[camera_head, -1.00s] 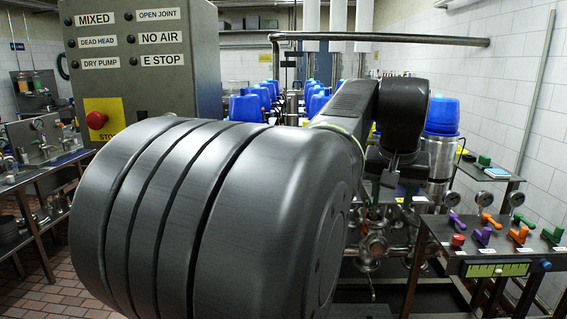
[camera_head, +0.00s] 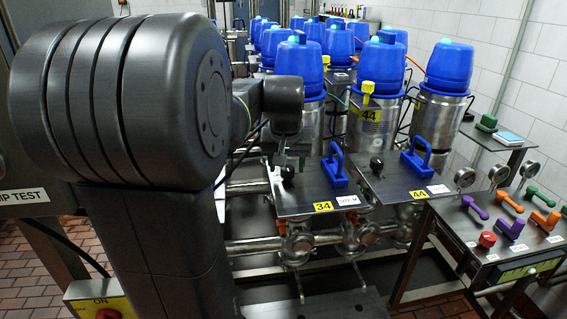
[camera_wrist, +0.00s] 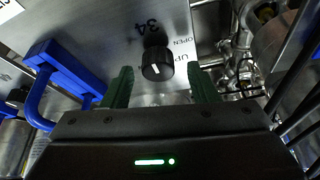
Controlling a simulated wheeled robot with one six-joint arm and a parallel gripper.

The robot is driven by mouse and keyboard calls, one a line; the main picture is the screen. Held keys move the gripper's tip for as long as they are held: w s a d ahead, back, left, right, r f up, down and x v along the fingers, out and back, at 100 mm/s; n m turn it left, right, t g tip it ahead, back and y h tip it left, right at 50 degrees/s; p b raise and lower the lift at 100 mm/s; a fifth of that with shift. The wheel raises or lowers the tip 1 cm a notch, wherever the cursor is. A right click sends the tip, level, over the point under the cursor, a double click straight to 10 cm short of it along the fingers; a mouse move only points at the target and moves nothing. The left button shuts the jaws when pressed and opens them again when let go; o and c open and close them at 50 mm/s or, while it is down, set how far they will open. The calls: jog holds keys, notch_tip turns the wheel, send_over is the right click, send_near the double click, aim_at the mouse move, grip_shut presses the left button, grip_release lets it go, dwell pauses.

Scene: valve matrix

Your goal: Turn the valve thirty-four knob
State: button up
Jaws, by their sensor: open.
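The valve thirty-four knob (camera_wrist: 157,65) is a black round knob with a white pointer line, on a grey metal plate (camera_wrist: 95,25) marked 34, OPEN and UP. In the head view the knob (camera_head: 288,172) sits on the left part of the plate labelled 34 (camera_head: 300,201), partly behind my arm's end. My gripper (camera_wrist: 162,88) is open, its two green fingers apart. In the wrist view the knob appears between and just beyond the fingertips, with no visible contact. In the head view the gripper (camera_head: 281,163) is small and partly hidden by the wrist.
A blue handle (camera_head: 334,170) stands on the same plate, right of the knob. A similar plate marked 44 (camera_head: 405,186) with its own black knob (camera_head: 376,166) lies to the right. Pipes (camera_head: 262,246) run below. A panel with coloured levers (camera_head: 510,230) stands at the right.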

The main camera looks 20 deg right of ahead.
jog(key=shift+s+d+f, duration=0.1)
jog(key=shift+f, duration=0.15)
jog(key=c, duration=1)
